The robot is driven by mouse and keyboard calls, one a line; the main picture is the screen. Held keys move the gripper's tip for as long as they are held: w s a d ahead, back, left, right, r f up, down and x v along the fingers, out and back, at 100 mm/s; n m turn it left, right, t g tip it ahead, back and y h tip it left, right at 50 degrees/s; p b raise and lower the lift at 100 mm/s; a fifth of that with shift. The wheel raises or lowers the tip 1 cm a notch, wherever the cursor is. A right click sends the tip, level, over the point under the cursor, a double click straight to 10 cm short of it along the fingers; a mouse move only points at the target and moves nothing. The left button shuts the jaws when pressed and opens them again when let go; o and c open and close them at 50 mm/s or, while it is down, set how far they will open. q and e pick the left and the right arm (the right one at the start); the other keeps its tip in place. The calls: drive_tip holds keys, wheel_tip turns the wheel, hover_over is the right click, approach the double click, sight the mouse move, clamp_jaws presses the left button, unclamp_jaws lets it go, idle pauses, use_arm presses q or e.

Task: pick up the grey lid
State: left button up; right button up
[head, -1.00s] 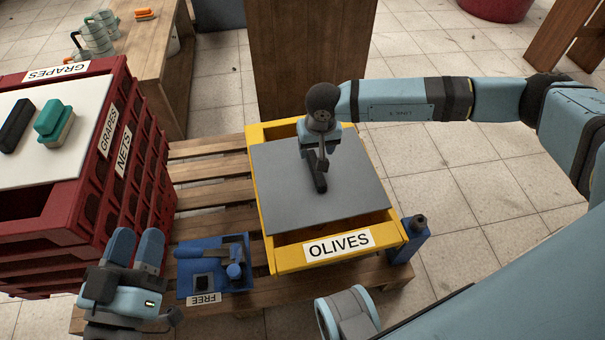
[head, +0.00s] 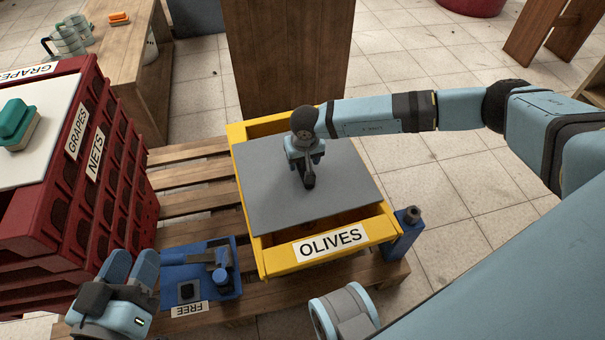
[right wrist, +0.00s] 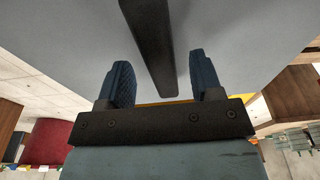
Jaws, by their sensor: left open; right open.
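The grey lid (head: 262,195) lies on top of the yellow crate labelled OLIVES (head: 274,259). It leaves gaps at the front and back of the crate. A dark bar handle (head: 308,181) stands on the lid's middle. My right gripper (head: 306,160) is over the handle, pointing down, and hides part of it. In the right wrist view the open fingers (right wrist: 160,68) are on either side of the handle (right wrist: 152,45), with gaps on both sides. My left gripper (head: 132,264) is open and empty at the lower left, away from the lid.
The crate stands on a wooden pallet (head: 190,174). A blue tray labelled FREE (head: 232,288) with tools is left of it, and a blue bottle-like item (head: 405,236) at its right corner. Red stacked crates (head: 118,190) rise on the left.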

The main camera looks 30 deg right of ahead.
wheel_tip(320, 180, down, 2)
drive_tip(key=shift+w+f, duration=0.1)
drive_tip(key=shift+w, duration=0.05)
use_arm(q)
drive_tip(key=shift+w+a, duration=0.1)
drive_tip(key=shift+w, duration=0.15)
use_arm(e)
drive_tip(key=shift+r, duration=0.2)
clamp_jaws()
use_arm(q)
wheel_tip(320, 180, up, 8)
drive_tip(key=n+t+p, duration=0.1)
drive_tip(key=t+p, duration=0.2)
drive_tip(key=p, duration=0.3)
drive_tip(key=shift+s+a+r, duration=0.15)
drive_tip(key=shift+s+a, duration=0.05)
drive_tip(key=shift+s, duration=0.1)
use_arm(e)
wheel_tip(320, 180, up, 20)
use_arm(q)
drive_tip(key=shift+r+p, duration=0.1)
drive_tip(key=shift+p, duration=0.2)
use_arm(e)
drive_tip(key=shift+r, duration=0.1)
